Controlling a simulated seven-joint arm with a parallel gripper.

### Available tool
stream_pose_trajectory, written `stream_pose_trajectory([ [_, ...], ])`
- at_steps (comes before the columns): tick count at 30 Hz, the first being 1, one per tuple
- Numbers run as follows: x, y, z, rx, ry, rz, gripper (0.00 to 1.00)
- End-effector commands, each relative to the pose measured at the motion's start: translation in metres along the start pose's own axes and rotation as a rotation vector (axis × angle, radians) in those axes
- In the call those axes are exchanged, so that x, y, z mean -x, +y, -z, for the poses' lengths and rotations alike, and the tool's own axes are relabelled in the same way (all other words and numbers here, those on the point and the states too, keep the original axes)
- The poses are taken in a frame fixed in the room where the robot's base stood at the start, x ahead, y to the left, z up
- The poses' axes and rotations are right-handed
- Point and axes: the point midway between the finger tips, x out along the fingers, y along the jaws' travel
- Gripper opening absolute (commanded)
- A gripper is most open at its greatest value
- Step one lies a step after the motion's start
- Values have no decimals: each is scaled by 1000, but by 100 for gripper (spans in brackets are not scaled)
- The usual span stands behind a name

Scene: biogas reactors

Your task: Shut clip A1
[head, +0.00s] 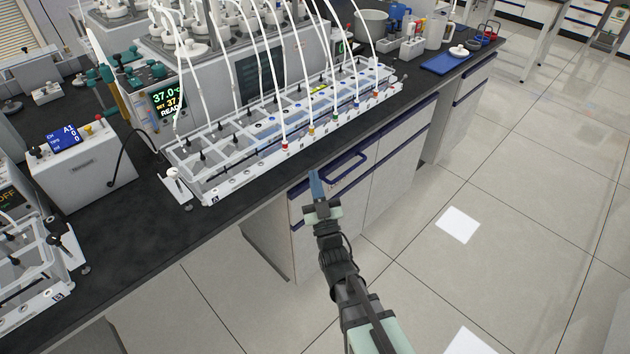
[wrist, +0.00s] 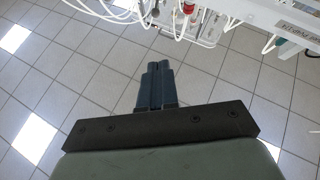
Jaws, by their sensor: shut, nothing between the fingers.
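My gripper (head: 316,180) is shut and empty in the head view, in front of the bench's front edge, to the right of and below the rack. The shut fingers also show in the wrist view (wrist: 157,84), with floor tiles behind them. The long clear rack (head: 222,190) stands along the bench edge, with white tubes running down to it and coloured fittings along its front. A small "A" label marks its near left end. The fitting with a red band (head: 285,146) is the leftmost coloured one. I cannot tell which small part is clip A1 or its state.
A box with a blue "A1" display (head: 82,170) stands left of the rack. A reactor unit reading 37.0 (head: 168,100) stands behind it. Another rack (head: 35,290) is at lower left. A blue drawer handle (head: 346,172) is beside my gripper. The floor is clear.

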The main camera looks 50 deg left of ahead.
Motion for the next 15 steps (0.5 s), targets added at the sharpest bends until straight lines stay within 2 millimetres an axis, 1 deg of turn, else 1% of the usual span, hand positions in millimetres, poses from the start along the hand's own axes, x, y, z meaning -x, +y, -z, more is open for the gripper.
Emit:
stream_pose_trajectory([
  [1,-11,0,-1,0,3,0,0],
  [13,-78,0,-1,0,2,0,0],
  [15,-85,0,-10,0,0,0,0],
])
